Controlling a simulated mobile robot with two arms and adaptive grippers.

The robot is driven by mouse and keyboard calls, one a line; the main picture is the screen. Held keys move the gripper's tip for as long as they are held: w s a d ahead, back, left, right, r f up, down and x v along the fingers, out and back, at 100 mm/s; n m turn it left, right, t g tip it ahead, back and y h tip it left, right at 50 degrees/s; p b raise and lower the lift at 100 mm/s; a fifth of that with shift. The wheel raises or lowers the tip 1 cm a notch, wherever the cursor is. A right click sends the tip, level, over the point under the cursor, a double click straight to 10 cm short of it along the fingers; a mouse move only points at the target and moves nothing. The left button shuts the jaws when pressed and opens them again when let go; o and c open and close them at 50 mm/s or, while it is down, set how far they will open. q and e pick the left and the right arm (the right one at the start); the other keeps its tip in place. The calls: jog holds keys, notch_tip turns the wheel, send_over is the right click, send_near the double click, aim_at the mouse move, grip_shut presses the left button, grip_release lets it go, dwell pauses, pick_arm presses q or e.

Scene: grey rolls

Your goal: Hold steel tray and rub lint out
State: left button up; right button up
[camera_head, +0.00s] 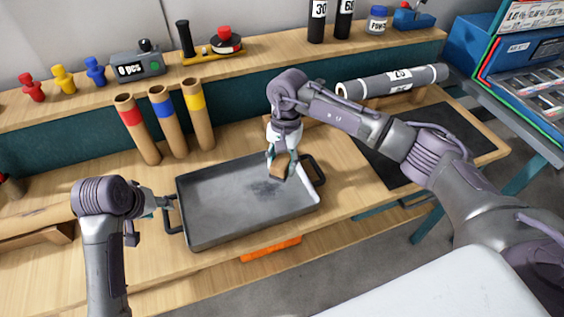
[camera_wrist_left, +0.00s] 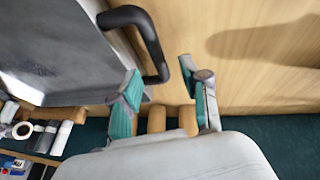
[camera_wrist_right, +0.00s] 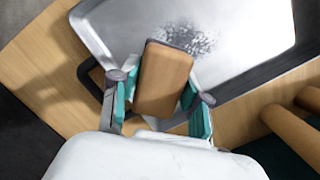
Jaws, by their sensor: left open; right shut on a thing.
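The steel tray (camera_head: 215,215) lies flat on the workbench, with a black handle at each short end. A dark, speckled lint patch (camera_head: 265,187) marks its floor right of the middle; it also shows in the right wrist view (camera_wrist_right: 185,38). My right gripper (camera_head: 281,160) is shut on a brown block (camera_wrist_right: 163,80), over the tray's right part beside the patch. I cannot tell whether the block touches the tray. My left gripper (camera_head: 160,203) is open at the tray's left handle (camera_head: 172,215). In the left wrist view, this handle (camera_wrist_left: 151,40) reaches to between the fingertips (camera_wrist_left: 161,70).
Cardboard tubes (camera_head: 167,120) with red, blue and yellow bands stand behind the tray. A grey roll (camera_head: 395,80) lies at the back right near a black mat (camera_head: 440,125). An orange bar (camera_head: 270,249) is at the bench's front edge.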

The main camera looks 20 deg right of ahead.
aim_at(164, 211)
pick_arm(q)
jog(key=shift+x, duration=1.8)
grip_shut()
